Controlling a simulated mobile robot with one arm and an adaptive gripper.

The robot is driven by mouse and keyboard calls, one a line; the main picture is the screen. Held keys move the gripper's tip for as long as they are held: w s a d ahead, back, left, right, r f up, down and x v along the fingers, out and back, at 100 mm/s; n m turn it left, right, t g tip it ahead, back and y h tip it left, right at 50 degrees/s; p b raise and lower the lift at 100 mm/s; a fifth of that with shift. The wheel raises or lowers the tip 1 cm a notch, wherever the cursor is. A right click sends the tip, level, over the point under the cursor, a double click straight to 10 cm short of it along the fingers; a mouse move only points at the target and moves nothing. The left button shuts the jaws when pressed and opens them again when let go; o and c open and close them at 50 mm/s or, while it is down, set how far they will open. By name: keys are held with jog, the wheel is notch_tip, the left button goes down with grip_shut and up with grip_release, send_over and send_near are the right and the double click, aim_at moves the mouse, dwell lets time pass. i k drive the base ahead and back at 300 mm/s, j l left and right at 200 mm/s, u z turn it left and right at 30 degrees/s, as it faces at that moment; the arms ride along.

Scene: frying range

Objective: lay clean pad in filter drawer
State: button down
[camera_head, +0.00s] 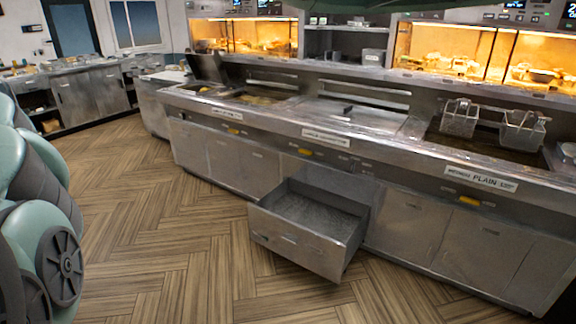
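The filter drawer (290,241) is a steel drawer pulled out from under the middle of the fryer range, low over the floor. Its inside shows a grey, speckled bottom, and I cannot tell whether that is bare metal or a lining. I cannot make out a clean pad anywhere in this view. My gripper is not in view. Green and dark parts at the left edge and the top edge look like my own body or arm.
The fryer range (330,133) runs across the view, with two wire baskets (460,118) (522,131) at the right and a raised lid (207,68) at the left. Lit food warmers stand behind. A side counter (88,95) is at far left. The wooden floor (165,215) before the drawer is clear.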

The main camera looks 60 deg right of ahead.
aim_at(310, 222)
jog(key=i+l+z, duration=0.15)
jog(key=i+z, duration=0.3)
jog(key=i+l+z, duration=0.1)
jog(key=i+z, duration=0.2)
jog(key=z, duration=0.15)
jog(key=i+j+z, duration=0.1)
jog(key=i+z, duration=0.3)
jog(key=i+j+z, duration=0.25)
jog(key=z, duration=0.2)
jog(key=i+j+z, duration=0.7)
jog(key=z, duration=0.2)
jog(key=i+j+z, duration=0.15)
jog(key=j+z, duration=0.3)
jog(key=j, duration=0.2)
jog(key=i+j+z, duration=0.1)
jog(key=j+z, duration=0.35)
jog(key=j, duration=0.1)
